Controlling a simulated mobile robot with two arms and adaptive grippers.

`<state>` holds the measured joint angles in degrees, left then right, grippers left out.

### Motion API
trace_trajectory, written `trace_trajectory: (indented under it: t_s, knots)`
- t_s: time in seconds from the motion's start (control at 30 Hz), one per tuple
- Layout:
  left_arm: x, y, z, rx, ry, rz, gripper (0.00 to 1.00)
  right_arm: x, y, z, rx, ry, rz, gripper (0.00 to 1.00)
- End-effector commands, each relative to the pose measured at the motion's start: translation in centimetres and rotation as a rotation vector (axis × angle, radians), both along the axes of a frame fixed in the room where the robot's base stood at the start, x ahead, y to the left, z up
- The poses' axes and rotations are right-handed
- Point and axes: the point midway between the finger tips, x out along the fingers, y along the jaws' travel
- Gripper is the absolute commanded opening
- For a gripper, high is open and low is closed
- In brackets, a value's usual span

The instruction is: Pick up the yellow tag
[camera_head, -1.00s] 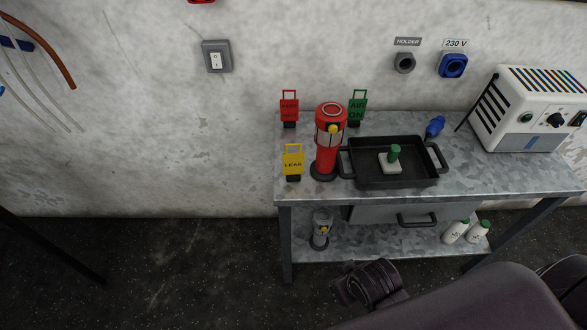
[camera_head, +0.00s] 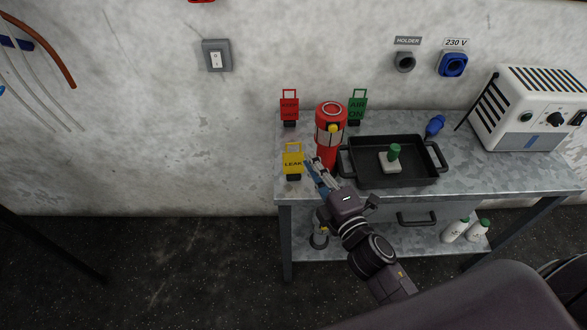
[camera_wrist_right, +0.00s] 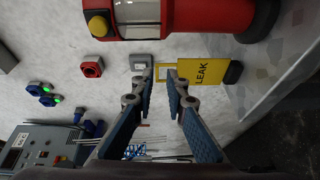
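The yellow tag (camera_head: 293,160), marked LEAK, stands upright in a small dark base at the front left of the metal bench. My right gripper (camera_head: 312,164) is just right of the tag, in front of the red lantern-like cylinder. In the right wrist view the yellow tag (camera_wrist_right: 205,72) appears sideways. My right gripper (camera_wrist_right: 160,80) is open there, with blue pads apart. The tag's handle loop shows at and beyond the fingertips; I cannot tell if they touch. My left gripper is not in view.
The red cylinder (camera_head: 327,150) stands close beside the tag. A red tag (camera_head: 289,106) and a green tag (camera_head: 357,106) stand behind. A black tray (camera_head: 362,181) is to the right. The bench (camera_head: 470,178) has free room right of the tray.

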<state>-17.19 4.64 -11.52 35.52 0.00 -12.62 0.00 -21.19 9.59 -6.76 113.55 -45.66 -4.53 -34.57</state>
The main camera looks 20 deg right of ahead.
Motion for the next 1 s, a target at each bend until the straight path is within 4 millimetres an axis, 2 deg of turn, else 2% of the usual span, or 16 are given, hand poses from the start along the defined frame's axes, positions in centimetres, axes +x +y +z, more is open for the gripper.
trace_trajectory:
  t_s: [0.17,0.7,1.0]
  knots:
    - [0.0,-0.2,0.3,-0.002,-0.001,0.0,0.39,0.8,1.2,0.4,-0.057,-0.036,0.05,0.13]
    - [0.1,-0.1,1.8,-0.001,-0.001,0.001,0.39,7.3,2.3,0.4,-0.054,-0.035,0.049,0.13]
    - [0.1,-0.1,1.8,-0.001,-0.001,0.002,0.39,7.8,2.3,0.2,-0.054,-0.035,0.049,0.13]
